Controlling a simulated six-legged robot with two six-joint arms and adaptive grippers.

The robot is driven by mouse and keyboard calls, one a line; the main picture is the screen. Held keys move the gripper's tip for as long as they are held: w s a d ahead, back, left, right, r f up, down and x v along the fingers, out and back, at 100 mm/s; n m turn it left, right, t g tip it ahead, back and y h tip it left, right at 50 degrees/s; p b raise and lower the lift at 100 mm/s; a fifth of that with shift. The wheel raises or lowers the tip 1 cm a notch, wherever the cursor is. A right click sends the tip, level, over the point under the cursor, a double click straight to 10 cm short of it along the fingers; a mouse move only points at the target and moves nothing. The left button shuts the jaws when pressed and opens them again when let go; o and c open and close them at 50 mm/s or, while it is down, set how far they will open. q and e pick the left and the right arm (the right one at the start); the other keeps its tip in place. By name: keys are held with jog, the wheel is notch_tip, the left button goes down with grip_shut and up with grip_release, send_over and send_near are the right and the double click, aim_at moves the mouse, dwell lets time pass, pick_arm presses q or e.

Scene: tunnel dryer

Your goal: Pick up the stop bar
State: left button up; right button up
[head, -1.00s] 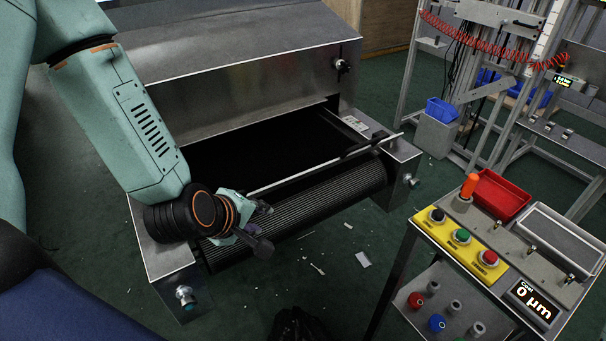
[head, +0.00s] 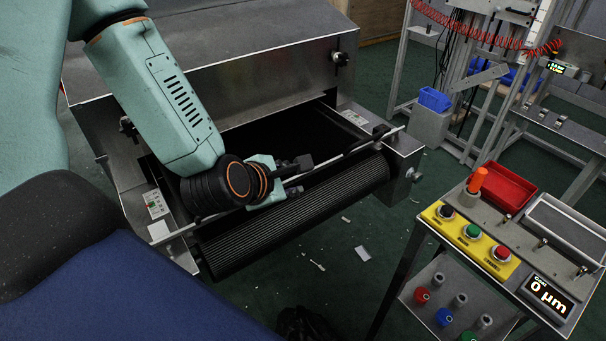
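The stop bar (head: 335,158) is a thin metal rod lying slantwise across the dryer's outlet, above the ribbed roller (head: 300,215). A black piece sits on it near its right end. My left gripper (head: 298,176) is at the middle of the bar, with its dark fingers apart, one on the far side and one on the near side. The bar appears to pass between them, but I cannot tell whether they touch it. My wrist hides part of the bar to the left. My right gripper does not show.
The dryer's metal hood (head: 230,70) rises behind the outlet. A control stand (head: 415,235) with buttons, a red tray (head: 502,190) and a display stands at the right. Green floor with white scraps lies between it and the dryer.

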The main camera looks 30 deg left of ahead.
aim_at(295, 177)
pick_arm(q)
jog(key=shift+a+n, duration=0.2)
jog(key=shift+n, duration=0.2)
jog(key=shift+s+a+r+n, duration=0.15)
jog(key=shift+s+n, duration=0.05)
jog(key=shift+n, duration=0.3)
jog(key=shift+w+f, duration=0.25)
jog(key=shift+w, duration=0.1)
jog(key=x, duration=0.2)
jog(key=b+x, duration=0.1)
jog(key=x, duration=0.1)
jog(key=b+x, duration=0.1)
jog(key=x, duration=0.2)
jog(key=shift+s+a+f, duration=0.1)
jog(key=shift+s+a, duration=0.05)
jog(key=shift+a, duration=0.2)
jog(key=shift+w+f, duration=0.1)
jog(key=shift+w, duration=0.15)
jog(key=shift+s, duration=0.2)
jog(key=shift+c, duration=1.2)
jog(key=shift+w, duration=0.1)
grip_shut()
